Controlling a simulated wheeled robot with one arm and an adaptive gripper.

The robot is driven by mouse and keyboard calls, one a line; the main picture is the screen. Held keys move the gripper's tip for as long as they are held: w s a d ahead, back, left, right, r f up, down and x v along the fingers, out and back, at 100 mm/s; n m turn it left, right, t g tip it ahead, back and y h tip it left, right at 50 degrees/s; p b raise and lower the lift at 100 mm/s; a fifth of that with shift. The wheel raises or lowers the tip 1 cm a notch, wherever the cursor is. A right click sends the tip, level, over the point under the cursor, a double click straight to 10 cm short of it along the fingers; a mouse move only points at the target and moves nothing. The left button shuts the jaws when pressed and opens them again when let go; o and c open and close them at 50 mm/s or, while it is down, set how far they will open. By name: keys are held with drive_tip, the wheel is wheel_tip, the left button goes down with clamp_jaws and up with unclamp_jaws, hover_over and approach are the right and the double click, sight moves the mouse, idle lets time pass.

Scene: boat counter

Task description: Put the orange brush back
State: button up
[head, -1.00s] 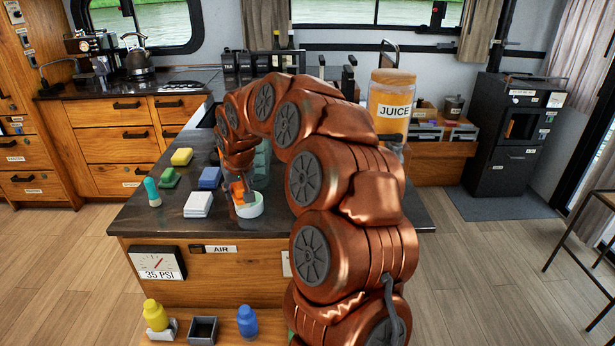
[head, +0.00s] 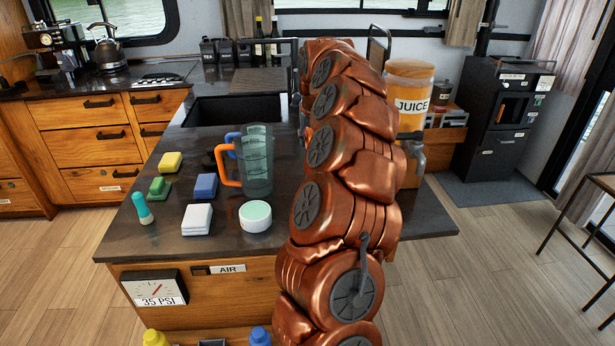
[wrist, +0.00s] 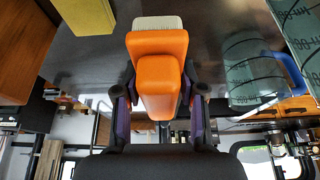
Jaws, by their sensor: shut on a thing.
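The orange brush (wrist: 157,80) shows in the wrist view with a pale bristle pad (wrist: 157,23) at its far end. My gripper (wrist: 160,92) is shut on it, one dark finger on each side. In the head view the gripper and brush are hidden behind my copper arm. On the dark counter (head: 170,240) a white tub with a pale green top (head: 256,217) stands left of my arm. At the bottom edge, a yellow item (head: 156,338), a dark box (head: 211,342) and a blue item (head: 260,337) are cut off.
Clear jugs (head: 256,170) with orange and blue handles stand behind the tub. Yellow (head: 170,162), green (head: 160,188) and blue (head: 205,186) sponges, white pads (head: 197,219) and a teal bottle (head: 142,208) lie left. A juice dispenser (head: 408,100) stands right.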

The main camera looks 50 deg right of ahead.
drive_tip(key=shift+d, duration=0.1)
drive_tip(key=shift+s+f, duration=0.1)
drive_tip(key=shift+f, duration=0.15)
wheel_tip(320, 180, down, 4)
drive_tip(key=shift+f+p, duration=0.1)
drive_tip(key=shift+p, duration=0.55)
wheel_tip(320, 180, down, 4)
drive_tip(key=shift+f+p, duration=0.2)
drive_tip(key=shift+p, duration=0.15)
drive_tip(key=shift+f, duration=0.3)
drive_tip(key=shift+f+b, duration=0.3)
drive_tip(key=shift+b, duration=0.15)
drive_tip(key=o, duration=1.2)
drive_tip(key=shift+r+p, duration=0.3)
drive_tip(key=shift+p, duration=0.55)
